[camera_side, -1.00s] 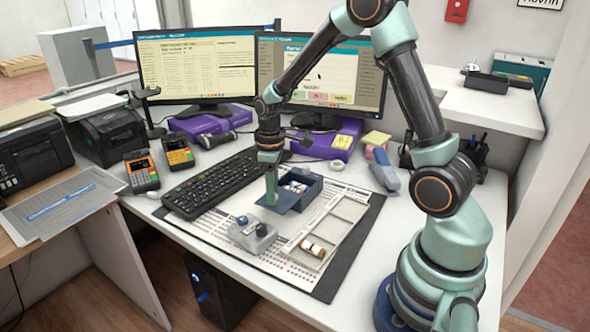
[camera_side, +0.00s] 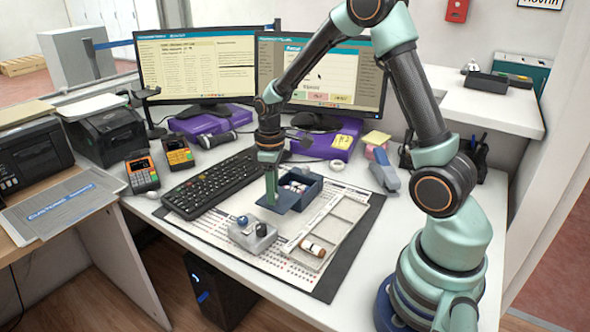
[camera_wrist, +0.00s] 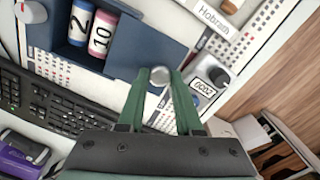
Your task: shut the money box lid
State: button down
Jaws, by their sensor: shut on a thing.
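The blue money box (camera_side: 306,186) stands open on the desk mat in the side view, with coin rolls inside. In the wrist view its dark blue lid (camera_wrist: 152,48) lies folded out beside the box (camera_wrist: 60,45), roughly flat; the lid also shows in the side view (camera_side: 289,204). My gripper (camera_wrist: 158,78) is over the lid's outer edge, with its green fingers shut on a small round grey knob (camera_wrist: 159,75). In the side view my gripper (camera_side: 271,201) points straight down at the lid, and its fingertips hide the knob.
A grey numbering stamp (camera_side: 252,234) stands just in front of the lid. The keyboard (camera_side: 212,182) is close on the left. Two monitors stand behind.

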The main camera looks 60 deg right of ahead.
jog(key=d, duration=0.8)
jog(key=shift+w, duration=0.2)
jog(key=c, duration=0.6)
grip_release()
jog(key=shift+r, duration=0.1)
notch_tip(320, 180, up, 12)
jog(key=s+a+r+m+t, duration=0.1)
jog(key=s+a+r+t, duration=0.1)
jog(key=s+a, duration=0.2)
jog(key=s+a+r+m+t, duration=0.1)
jog(key=s+a+r+m, duration=0.1)
jog(key=a, duration=0.4)
jog(key=s+a+r+m+t, duration=0.1)
jog(key=s+a+r+t, duration=0.1)
jog(key=s+a, duration=0.3)
jog(key=shift+s+a+m+t, duration=0.3)
jog(key=shift+a+m, duration=0.1)
jog(key=shift+a, duration=0.15)
